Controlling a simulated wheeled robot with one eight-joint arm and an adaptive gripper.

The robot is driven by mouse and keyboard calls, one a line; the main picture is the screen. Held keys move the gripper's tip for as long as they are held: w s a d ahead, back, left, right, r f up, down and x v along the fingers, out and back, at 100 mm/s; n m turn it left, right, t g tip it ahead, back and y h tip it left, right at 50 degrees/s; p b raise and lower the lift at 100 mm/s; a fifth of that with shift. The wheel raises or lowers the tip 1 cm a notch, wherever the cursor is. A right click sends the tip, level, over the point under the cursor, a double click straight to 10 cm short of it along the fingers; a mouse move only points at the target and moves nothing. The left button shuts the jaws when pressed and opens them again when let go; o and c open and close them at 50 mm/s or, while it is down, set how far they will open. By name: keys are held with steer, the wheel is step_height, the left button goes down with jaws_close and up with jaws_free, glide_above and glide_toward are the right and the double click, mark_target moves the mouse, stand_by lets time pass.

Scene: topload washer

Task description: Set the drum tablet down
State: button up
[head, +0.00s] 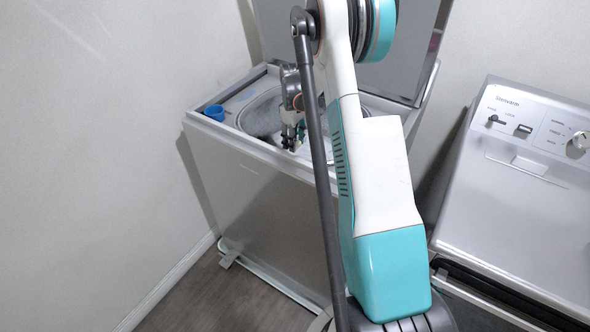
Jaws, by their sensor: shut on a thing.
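The open top-load washer (255,180) stands at the back left, with its lid (290,40) raised. My gripper (291,141) points down at the washer's top opening, over the drum (261,115). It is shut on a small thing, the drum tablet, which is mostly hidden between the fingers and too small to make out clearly. I cannot tell whether the fingertips or the tablet touch anything below. My arm hides the right part of the opening.
A blue round cup or cap (215,112) sits on the washer's top at the left corner. A second machine with a knob panel, the dryer (520,200), stands at the right. A wall is close on the left. Some wooden floor (215,295) is clear in front of the washer.

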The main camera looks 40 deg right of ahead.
step_height(320, 180, down, 13)
steer(key=b, duration=0.4)
steer(key=shift+f, duration=0.15)
steer(key=shift+f, duration=0.15)
steer(key=o, duration=1)
steer(key=shift+c, duration=0.2)
step_height(320, 180, up, 12)
steer(key=p, duration=0.4)
